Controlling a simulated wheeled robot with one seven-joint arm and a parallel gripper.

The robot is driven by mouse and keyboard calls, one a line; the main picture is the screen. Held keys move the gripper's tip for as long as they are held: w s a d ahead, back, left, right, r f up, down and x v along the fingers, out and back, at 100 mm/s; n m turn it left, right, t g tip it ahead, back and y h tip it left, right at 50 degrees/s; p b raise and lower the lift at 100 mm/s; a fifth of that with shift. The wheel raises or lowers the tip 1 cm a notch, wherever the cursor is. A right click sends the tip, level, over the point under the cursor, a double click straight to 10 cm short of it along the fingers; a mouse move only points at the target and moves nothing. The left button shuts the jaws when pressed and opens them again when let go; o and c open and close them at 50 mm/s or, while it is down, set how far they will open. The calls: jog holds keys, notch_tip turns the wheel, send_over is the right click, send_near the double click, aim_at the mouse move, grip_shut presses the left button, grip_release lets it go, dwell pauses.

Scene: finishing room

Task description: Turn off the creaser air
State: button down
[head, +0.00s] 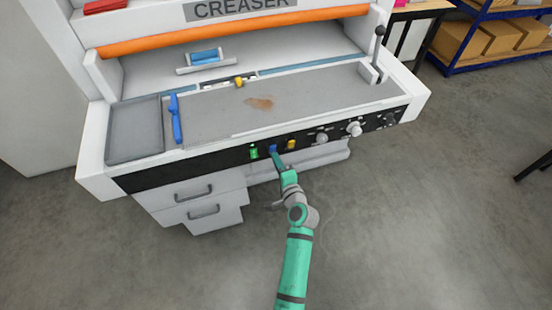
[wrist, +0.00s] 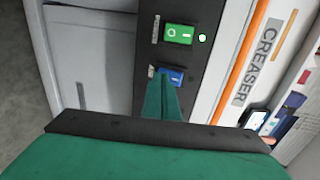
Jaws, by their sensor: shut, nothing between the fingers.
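The creaser (head: 180,100) is a white machine with a dark control strip (head: 215,162) along its front. On the strip sit a green rocker switch (head: 254,152), a blue one (head: 272,149) and a yellow one (head: 291,144). My gripper (head: 279,163) is shut and empty, its tip at the blue switch. In the wrist view, the shut fingers (wrist: 162,90) cover part of the blue switch (wrist: 175,74); I cannot tell whether they touch it. The green switch (wrist: 180,33) shows O and I marks, with a pale lamp (wrist: 202,37) beside it. The small labels are unreadable.
Several round knobs (head: 354,129) sit right of the switches. A lever (head: 379,42) stands at the bed's right end. A blue-handled tool (head: 176,118) lies on the left of the bed. Drawers (head: 190,190) are below left. The floor in front is clear.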

jog(key=s+d+f, duration=0.1)
jog(key=s+d, duration=0.1)
jog(key=s, duration=0.4)
jog(key=s+d+f, duration=0.1)
jog(key=s+d, duration=0.1)
jog(key=s, duration=0.4)
jog(key=shift+f, duration=0.3)
jog(key=shift+w, duration=0.1)
jog(key=shift+s, duration=0.2)
